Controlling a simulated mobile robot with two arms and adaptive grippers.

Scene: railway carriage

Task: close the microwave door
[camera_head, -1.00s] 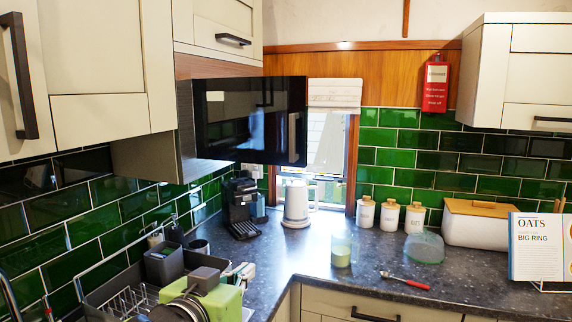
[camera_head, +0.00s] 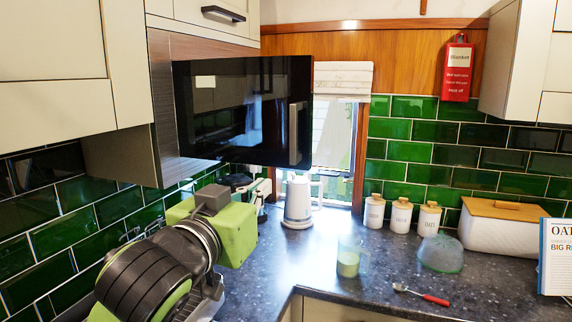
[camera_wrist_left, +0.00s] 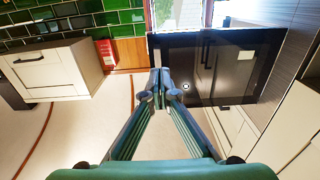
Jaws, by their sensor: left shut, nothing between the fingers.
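The microwave is set in the wall cabinet at the upper left in the head view. Its glossy black door (camera_head: 235,110) stands out from the cabinet toward the window, with the handle near its right end. How wide it is open is hard to tell. The door also fills the upper right middle of the left wrist view (camera_wrist_left: 215,62). My left gripper (camera_head: 262,190) is below the door in the head view, its green body in front of the counter corner. In the left wrist view its fingertips (camera_wrist_left: 160,85) are together and empty, overlapping the door's edge. My right gripper is not in view.
Wall cabinets (camera_head: 60,70) flank the microwave. A white kettle (camera_head: 298,202), canisters (camera_head: 401,215), a glass (camera_head: 349,260), a green bowl (camera_head: 440,254) and a bread bin (camera_head: 500,230) stand on the dark counter (camera_head: 320,265). A red-handled utensil (camera_head: 422,294) lies in front.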

